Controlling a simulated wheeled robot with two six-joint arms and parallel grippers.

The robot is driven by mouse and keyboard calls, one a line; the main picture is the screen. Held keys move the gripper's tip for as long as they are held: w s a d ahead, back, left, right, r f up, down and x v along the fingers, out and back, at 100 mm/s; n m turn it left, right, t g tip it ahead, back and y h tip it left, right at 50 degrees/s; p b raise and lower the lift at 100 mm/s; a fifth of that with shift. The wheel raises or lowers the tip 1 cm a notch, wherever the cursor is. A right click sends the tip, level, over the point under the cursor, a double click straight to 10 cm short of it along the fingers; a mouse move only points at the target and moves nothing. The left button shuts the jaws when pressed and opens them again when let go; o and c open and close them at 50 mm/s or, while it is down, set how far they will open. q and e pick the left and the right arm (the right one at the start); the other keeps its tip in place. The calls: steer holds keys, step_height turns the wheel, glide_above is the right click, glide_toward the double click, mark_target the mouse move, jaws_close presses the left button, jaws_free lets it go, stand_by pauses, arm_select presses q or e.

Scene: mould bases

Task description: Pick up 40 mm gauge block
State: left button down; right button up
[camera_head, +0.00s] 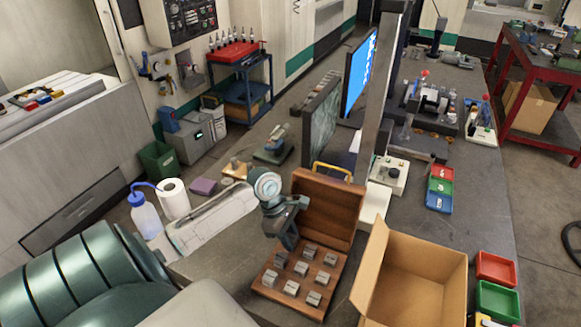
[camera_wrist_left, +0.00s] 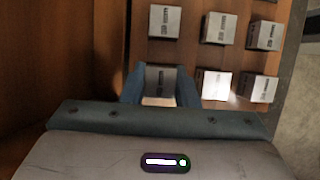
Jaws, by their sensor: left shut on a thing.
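The gauge blocks are grey cubes with dark markings, set in rows in an open wooden case (camera_head: 262,291). My left gripper (camera_head: 289,245) reaches down at the back left of the rows, and in the left wrist view its fingers (camera_wrist_left: 160,88) are shut on one gauge block (camera_wrist_left: 160,79). In the head view the gripper hides this block. I cannot tell whether it is clear of the case. Its marking is too small to read, so I cannot confirm it as 40 mm. Other blocks stand near it, such as one (camera_wrist_left: 217,85) to its right. My right gripper is not in view.
The raised case lid (camera_head: 325,205) stands close behind the gripper. An open cardboard box (camera_head: 420,275) is to the right of the case. A squeeze bottle (camera_head: 145,216) and a paper roll (camera_head: 174,200) stand at the left. Red and green bins (camera_head: 497,300) are at the far right.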

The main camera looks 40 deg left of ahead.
arm_select(q)
steer(key=shift+r+b, duration=0.3)
steer(key=shift+r, duration=0.1)
steer(key=shift+b+v, duration=0.5)
steer(key=shift+v, duration=0.55)
steer(key=s+a, duration=0.1)
steer(key=a, duration=0.1)
steer(key=s+a+b, duration=0.1)
steer(key=a, duration=0.1)
steer(key=s+a, duration=0.1)
steer(key=a, duration=0.2)
steer(key=shift+r, duration=0.4)
steer(key=s+a+p, duration=0.2)
steer(key=a+p, duration=0.1)
steer(key=a, duration=0.4)
steer(key=shift+s+r, duration=0.4)
